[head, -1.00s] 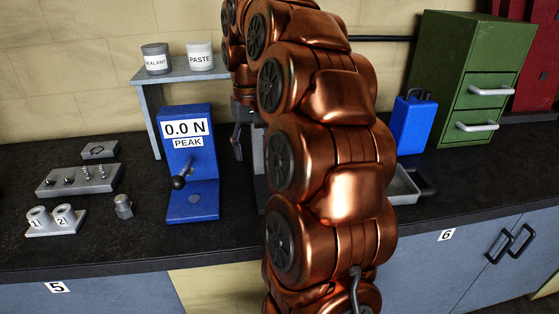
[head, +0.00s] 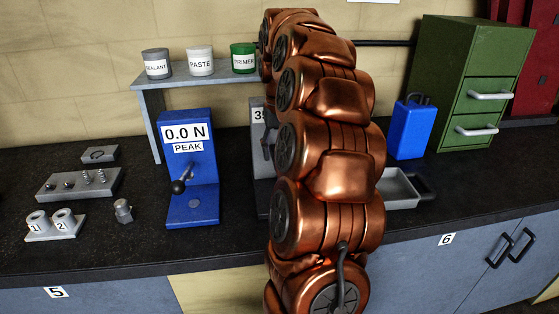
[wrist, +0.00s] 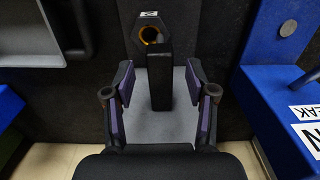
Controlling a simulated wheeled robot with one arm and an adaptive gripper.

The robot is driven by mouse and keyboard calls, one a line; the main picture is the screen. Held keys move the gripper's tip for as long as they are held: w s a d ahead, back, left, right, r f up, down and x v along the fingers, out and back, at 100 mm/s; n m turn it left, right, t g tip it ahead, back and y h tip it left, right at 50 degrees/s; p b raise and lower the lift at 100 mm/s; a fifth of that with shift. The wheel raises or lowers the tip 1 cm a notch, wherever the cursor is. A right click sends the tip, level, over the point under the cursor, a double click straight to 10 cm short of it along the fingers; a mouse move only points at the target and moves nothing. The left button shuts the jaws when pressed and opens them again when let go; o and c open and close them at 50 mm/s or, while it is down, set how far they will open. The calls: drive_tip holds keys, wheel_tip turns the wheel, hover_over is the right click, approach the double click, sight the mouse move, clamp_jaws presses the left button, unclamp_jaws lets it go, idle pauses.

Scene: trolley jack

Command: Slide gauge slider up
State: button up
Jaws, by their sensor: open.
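The grey gauge (head: 258,145) stands on the bench just right of the blue force tester, mostly hidden behind my arm in the head view. Part of a label reading "35" shows at its top. In the wrist view my gripper (wrist: 159,80) is open, with a purple-padded finger on each side of a black upright block (wrist: 160,76). Gaps show between the block and both pads. The block appears to be the slider, but I cannot be sure. A grey plate (wrist: 180,125) lies below it. A dark piece with an orange-ringed hole (wrist: 151,34) is just beyond the block.
The blue force tester (head: 188,165), reading 0.0 N, is close on the gauge's left. A grey tray (head: 400,188) and blue case (head: 412,128) are to the right. A shelf (head: 190,78) with sealant, paste and primer cans stands behind. Small fixtures (head: 80,183) sit at left.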

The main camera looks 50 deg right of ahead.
drive_tip(key=shift+f+p, duration=0.4)
drive_tip(key=shift+f, duration=1.5)
drive_tip(key=shift+c, duration=0.2)
clamp_jaws()
